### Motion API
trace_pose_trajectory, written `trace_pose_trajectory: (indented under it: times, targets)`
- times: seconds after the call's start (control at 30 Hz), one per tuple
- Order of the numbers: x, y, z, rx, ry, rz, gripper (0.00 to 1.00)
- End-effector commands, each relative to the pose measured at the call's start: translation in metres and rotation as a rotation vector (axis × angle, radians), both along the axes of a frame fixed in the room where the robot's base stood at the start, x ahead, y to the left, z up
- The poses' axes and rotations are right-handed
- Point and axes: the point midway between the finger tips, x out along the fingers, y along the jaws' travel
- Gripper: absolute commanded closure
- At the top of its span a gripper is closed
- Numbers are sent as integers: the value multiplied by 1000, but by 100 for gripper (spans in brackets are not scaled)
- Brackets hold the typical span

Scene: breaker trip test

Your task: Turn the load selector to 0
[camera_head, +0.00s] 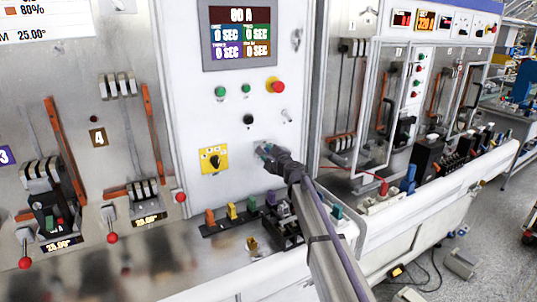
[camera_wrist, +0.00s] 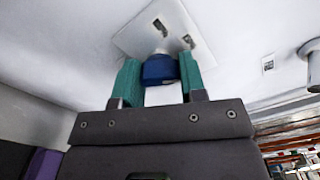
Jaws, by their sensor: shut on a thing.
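A blue knob (camera_wrist: 158,68) sticks out from a pale square plate (camera_wrist: 132,40) with small dark-and-light labels; it appears to be the load selector. My gripper (camera_wrist: 160,78) has its teal fingers on either side of the knob and is shut on it. In the head view my gripper (camera_head: 268,153) is at the white panel (camera_head: 245,118), right of a yellow plate with a black rotary knob (camera_head: 214,159). There my gripper hides most of the gripped knob, so its setting cannot be read.
A display (camera_head: 239,33) above reads 00 A and 0 SEC. Green, red and black buttons (camera_head: 248,119) sit above my gripper. Coloured plugs (camera_head: 231,210) stand on the ledge below. A glass-fronted cabinet (camera_head: 365,110) is to the right.

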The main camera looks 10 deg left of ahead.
Motion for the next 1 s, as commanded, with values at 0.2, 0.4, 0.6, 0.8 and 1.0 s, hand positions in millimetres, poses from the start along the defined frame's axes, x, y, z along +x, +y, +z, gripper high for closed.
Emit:
trace_pose_trajectory:
  times: [0.2,0.4,0.6,0.8,1.0]
  targets:
    - [0,0,0,-155,-107,0,85]
    - [0,0,0,-274,-190,0,85]
    - [0,0,0,-354,-245,0,85]
    - [0,0,0,-391,-271,0,85]
    - [-1,0,0,-400,-277,0,85]
